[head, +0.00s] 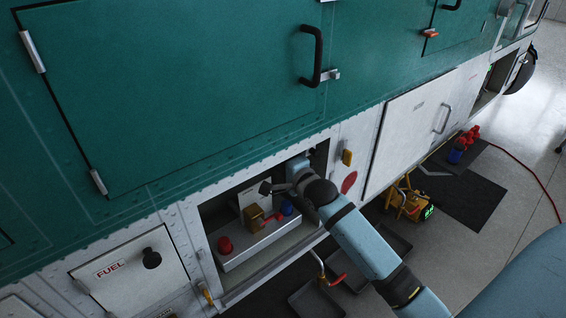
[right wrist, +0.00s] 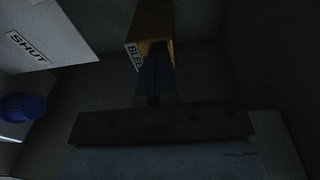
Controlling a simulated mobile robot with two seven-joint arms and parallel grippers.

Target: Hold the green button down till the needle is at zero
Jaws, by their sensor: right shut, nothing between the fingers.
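My right arm reaches into an open bay (head: 228,282) low in the helicopter's side. In the right wrist view my right gripper (right wrist: 154,78) is shut, with nothing between its fingers. Its tip is in front of a yellow block (right wrist: 155,20) whose label begins "BLE"; I cannot tell whether they touch. In the head view a yellow-brown block (head: 253,217) with a red part stands on the bay's pale housing. I make out no green button, and no gauge or needle. They may be hidden by my arm or the shadow. My left gripper is not in view.
The bay holds a red knob (head: 225,245) and a blue knob (head: 286,207); a blue knob (right wrist: 22,107) and a "SHUT" label (right wrist: 28,47) show at the wrist. A fuel hatch (head: 130,275) is left. Trays (head: 318,298) and a yellow device (head: 403,203) stand below.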

